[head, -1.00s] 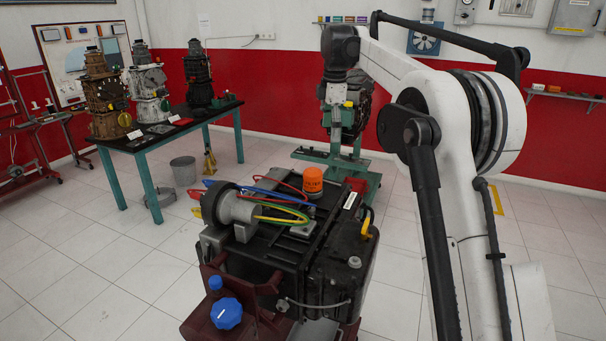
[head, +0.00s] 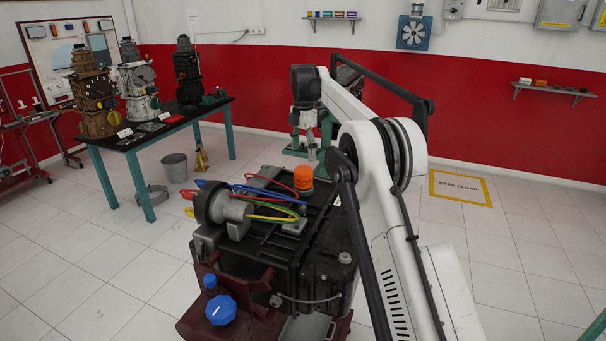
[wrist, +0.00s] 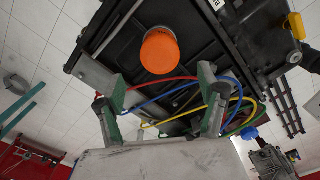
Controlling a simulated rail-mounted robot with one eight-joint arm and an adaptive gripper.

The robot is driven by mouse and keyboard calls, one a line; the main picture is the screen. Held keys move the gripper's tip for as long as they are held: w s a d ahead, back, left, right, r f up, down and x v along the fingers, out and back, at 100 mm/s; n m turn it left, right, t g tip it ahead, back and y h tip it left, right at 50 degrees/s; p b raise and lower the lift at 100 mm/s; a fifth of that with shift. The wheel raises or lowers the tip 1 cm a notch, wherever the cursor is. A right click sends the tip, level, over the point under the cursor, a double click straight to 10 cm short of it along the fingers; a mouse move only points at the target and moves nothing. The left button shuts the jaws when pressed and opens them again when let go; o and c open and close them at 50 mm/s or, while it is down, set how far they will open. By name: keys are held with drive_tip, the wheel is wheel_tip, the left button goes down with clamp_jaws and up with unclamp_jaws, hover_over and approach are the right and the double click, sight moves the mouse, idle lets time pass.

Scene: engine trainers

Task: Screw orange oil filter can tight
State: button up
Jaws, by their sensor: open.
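The orange oil filter can (head: 303,179) stands upright on top of the dark engine block (head: 285,262), toward its back edge. In the wrist view the can (wrist: 160,51) shows from above, orange with darker markings on its side. My gripper (wrist: 160,92) is open, with its two green-padded fingers spread apart in the wrist view. The can lies beyond the fingertips, near the middle of the gap, and nothing is held. In the head view my arm hangs down behind the can, and the fingers are hard to make out there.
Red, blue, yellow and green cables (head: 270,205) curve beside the can. A blue knob (head: 221,310) sits on the stand in front. A table (head: 150,138) with several engine models stands at the back left. Open floor lies to the right by a yellow-bordered floor sign (head: 461,188).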

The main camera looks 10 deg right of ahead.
sight(303, 167)
wheel_tip(303, 167, down, 9)
drive_tip(key=shift+f+p, duration=0.1)
drive_tip(key=shift+p, duration=0.6)
drive_tip(key=shift+c, duration=0.5)
drive_tip(key=c, duration=1)
drive_tip(key=shift+c, duration=0.2)
